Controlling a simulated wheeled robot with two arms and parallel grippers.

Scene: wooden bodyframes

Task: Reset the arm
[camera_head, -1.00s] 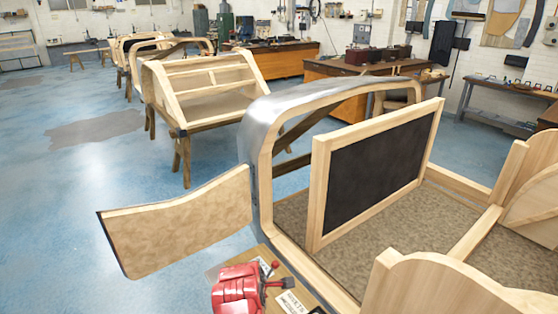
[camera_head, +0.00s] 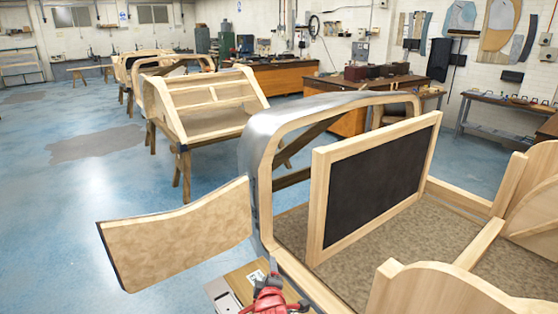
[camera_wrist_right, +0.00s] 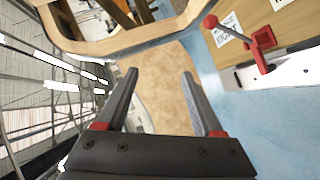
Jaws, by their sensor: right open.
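A tan panel (camera_wrist_right: 160,55) lies beyond the fingers. A red lever with a round knob (camera_wrist_right: 262,40) stands on a board to the right of the fingers, apart from them. My left gripper is not in view.
An open tan door panel (camera_head: 180,235) sticks out left of the frame. A black-centred wooden panel (camera_head: 375,185) stands upright inside it. A board with a paper label (camera_head: 256,277) lies by the frame's near side. Blue floor (camera_head: 70,210) is clear at left.

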